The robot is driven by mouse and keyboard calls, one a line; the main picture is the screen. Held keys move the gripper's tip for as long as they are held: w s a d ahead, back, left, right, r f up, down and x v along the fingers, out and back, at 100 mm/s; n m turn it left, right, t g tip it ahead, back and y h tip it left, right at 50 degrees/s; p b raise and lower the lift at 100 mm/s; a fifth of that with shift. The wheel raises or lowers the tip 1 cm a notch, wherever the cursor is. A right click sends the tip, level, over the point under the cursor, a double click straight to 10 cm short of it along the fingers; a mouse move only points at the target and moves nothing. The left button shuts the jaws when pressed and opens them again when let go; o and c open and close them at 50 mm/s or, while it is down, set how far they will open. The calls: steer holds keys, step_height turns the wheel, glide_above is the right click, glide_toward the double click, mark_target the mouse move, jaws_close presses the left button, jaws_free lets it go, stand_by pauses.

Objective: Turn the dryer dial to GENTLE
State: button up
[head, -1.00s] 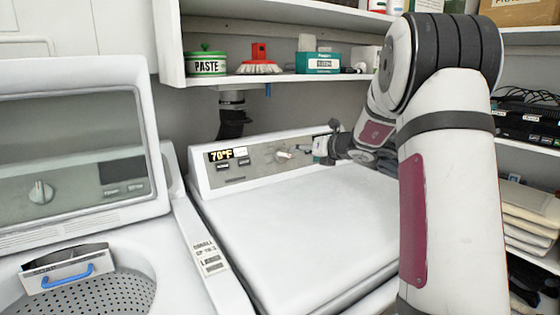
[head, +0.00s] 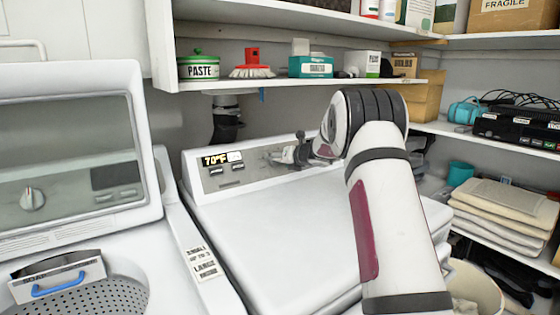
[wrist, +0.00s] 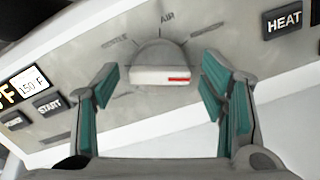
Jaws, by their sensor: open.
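The dryer (head: 285,225) is the white machine in the middle of the head view, with its grey control panel (head: 216,182) at the back. In the wrist view the dial (wrist: 162,76) has a grey round base and a white bar handle with a red mark at its right end. The bar lies level across the picture. AIR (wrist: 167,18) is printed above it; a blurred word (wrist: 115,42) at upper left looks like GENTLE. My gripper (wrist: 160,80) is open, its green-padded fingers on either side of the dial with gaps. In the head view my gripper (head: 292,153) hides the dial.
A HEAT button (wrist: 284,20) is right of the dial and a START button (wrist: 48,107) left. The washer (head: 75,230) stands at left with its lid open. A shelf (head: 290,83) with a PASTE tin (head: 198,68) and a brush (head: 252,66) overhangs the panel.

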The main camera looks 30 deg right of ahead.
steer(key=c, duration=1.2)
steer(key=shift+o, duration=0.2)
